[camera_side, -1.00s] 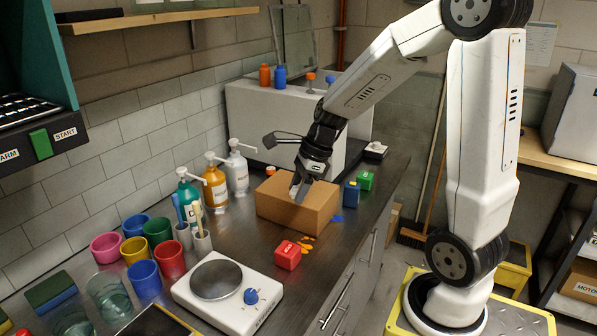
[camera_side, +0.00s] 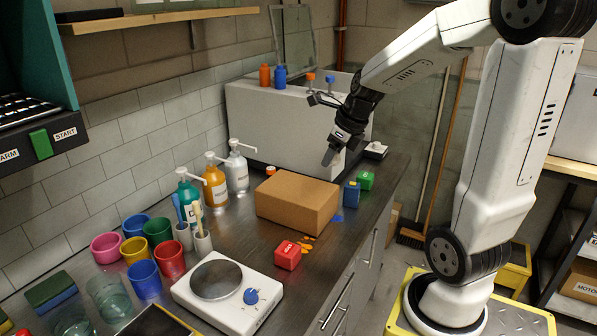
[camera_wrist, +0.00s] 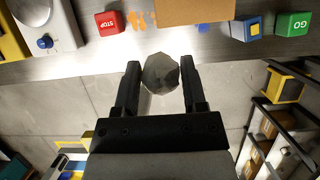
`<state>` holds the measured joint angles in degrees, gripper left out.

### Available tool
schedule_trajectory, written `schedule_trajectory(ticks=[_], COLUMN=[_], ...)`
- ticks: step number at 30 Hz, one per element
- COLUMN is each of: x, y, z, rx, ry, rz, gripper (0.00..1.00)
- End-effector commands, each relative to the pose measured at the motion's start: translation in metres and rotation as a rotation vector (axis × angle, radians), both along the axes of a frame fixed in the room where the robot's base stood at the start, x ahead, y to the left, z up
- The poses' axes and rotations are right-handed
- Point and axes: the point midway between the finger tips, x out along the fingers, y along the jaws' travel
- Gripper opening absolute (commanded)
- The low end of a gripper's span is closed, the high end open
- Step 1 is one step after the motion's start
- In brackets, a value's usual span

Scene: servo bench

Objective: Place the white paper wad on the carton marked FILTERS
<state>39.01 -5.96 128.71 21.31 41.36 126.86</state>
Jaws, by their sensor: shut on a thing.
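My gripper (camera_wrist: 160,80) is shut on the white paper wad (camera_wrist: 161,73), a grey-white faceted lump between its fingers in the wrist view. In the side view my gripper (camera_side: 329,157) hangs in the air above the back right part of the bench; I cannot make out the wad there. A brown carton (camera_side: 297,204) stands closed on the bench, with a bare top and no readable mark. Its edge also shows at the top of the wrist view (camera_wrist: 195,10). I cannot read FILTERS on any carton; one on the right-hand rack (camera_side: 580,280) has a partly visible label beginning MOTO.
On the bench are a red STOP block (camera_side: 288,255), a blue block (camera_side: 351,194), a green GO block (camera_side: 365,180), a scale (camera_side: 225,300), pump bottles (camera_side: 214,185) and cups (camera_side: 170,258). The rack (camera_wrist: 283,140) and a yellow step stool (camera_wrist: 284,84) stand beyond floor space.

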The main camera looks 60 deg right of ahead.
Motion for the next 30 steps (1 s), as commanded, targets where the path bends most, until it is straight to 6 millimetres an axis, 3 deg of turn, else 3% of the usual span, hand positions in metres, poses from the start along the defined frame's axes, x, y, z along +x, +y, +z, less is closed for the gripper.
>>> schedule_trajectory(ticks=[10, 30], x=[0.015, 0.086], y=[-0.007, -0.039], z=[-0.008, -0.045], rx=[0.002, 0.002], ry=[0.002, 0.002], rz=[0.003, 0.002], gripper=[0.00, 0.00])
